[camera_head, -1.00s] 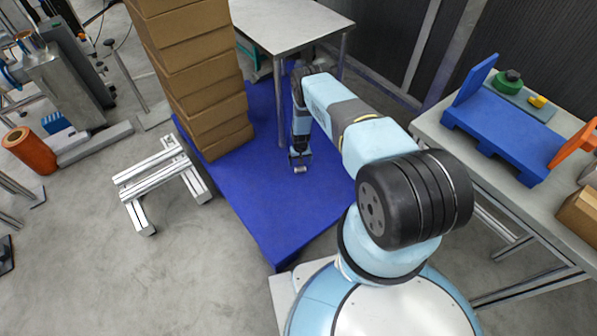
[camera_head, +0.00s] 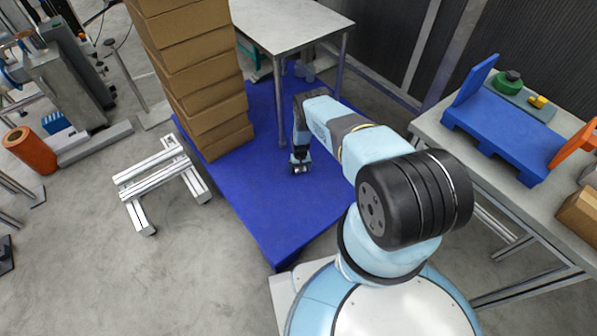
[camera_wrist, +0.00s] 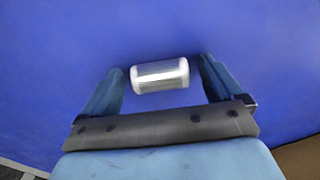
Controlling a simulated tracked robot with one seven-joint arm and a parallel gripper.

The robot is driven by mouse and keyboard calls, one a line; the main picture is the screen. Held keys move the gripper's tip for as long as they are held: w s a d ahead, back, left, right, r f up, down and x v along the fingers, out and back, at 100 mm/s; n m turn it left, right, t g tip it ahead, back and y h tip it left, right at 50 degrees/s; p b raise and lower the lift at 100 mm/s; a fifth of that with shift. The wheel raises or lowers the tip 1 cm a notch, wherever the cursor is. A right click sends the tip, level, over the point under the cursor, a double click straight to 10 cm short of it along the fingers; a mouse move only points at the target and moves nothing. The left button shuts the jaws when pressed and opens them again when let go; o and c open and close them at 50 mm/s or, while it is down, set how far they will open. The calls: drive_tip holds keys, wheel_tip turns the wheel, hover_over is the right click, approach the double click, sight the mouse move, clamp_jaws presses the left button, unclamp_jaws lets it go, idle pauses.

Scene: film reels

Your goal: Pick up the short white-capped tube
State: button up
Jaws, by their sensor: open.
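The short tube (camera_wrist: 160,75) has white end caps and a clear or silvery ribbed middle. It lies on its side on the blue platform (camera_head: 250,205), slightly blurred in the wrist view. My gripper (camera_wrist: 160,67) is open, one finger on each side of the tube's ends, with gaps visible at both. Whether the fingertips are level with the tube in height I cannot tell. In the head view my gripper (camera_head: 300,167) is low over the platform, and the tube is mostly hidden by it.
A tall stack of cardboard boxes (camera_head: 205,85) stands on the platform left of my arm. A grey table (camera_head: 290,22) is behind. An aluminium frame (camera_head: 160,175) lies at the left. A workbench (camera_head: 440,125) is at the right. The platform's front part is clear.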

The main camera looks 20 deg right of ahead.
drive_tip(key=shift+c, duration=0.4)
drive_tip(key=c, duration=1.2)
drive_tip(key=shift+r, duration=0.15)
